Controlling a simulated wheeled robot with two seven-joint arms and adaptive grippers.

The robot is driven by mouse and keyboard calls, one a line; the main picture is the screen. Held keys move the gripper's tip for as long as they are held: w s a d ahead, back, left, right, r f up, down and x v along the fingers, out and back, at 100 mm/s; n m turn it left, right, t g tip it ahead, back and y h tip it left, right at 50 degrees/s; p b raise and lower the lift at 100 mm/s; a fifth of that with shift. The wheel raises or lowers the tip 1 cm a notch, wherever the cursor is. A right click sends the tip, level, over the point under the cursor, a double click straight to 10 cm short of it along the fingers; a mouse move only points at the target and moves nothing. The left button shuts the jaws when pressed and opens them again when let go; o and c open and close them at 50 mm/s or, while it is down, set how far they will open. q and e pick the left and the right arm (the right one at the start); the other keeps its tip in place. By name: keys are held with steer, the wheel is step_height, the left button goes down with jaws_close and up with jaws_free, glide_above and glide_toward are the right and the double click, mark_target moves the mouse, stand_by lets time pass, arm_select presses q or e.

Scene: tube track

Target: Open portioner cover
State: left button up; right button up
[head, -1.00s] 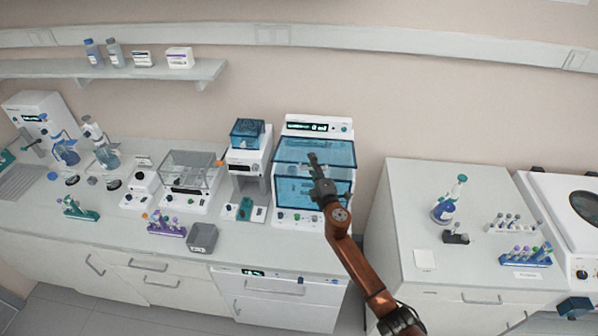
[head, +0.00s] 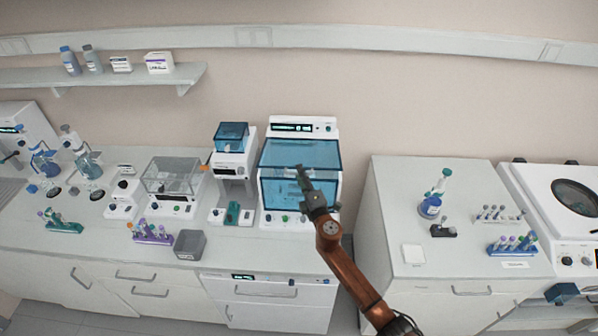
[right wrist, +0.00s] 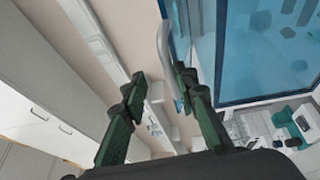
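The portioner (head: 304,127) is a white device with a display on top and a blue see-through cover (head: 275,152). The cover looks closed over its top and front. My right gripper (head: 302,178) is in front of the cover near its front upper edge. In the right wrist view my right gripper (right wrist: 160,75) has its two dark green fingers apart. A pale curved handle (right wrist: 163,42) on the cover side shows between the fingertips, closer to the right finger. I cannot tell whether a finger touches it. My left gripper is not in view.
A smaller device with a blue top (head: 232,137) stands left of the portioner. A grey box (head: 190,244) and a tube rack (head: 152,237) lie at the front left. A separate bench (head: 385,215) stands to the right, past a gap.

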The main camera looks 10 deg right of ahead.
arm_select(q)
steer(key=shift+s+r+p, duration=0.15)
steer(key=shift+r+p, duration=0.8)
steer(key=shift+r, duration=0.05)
arm_select(e)
steer(key=s, duration=0.6)
steer(key=shift+s+d+f, duration=0.15)
steer(key=shift+s+d, duration=0.1)
steer(key=shift+d, duration=0.15)
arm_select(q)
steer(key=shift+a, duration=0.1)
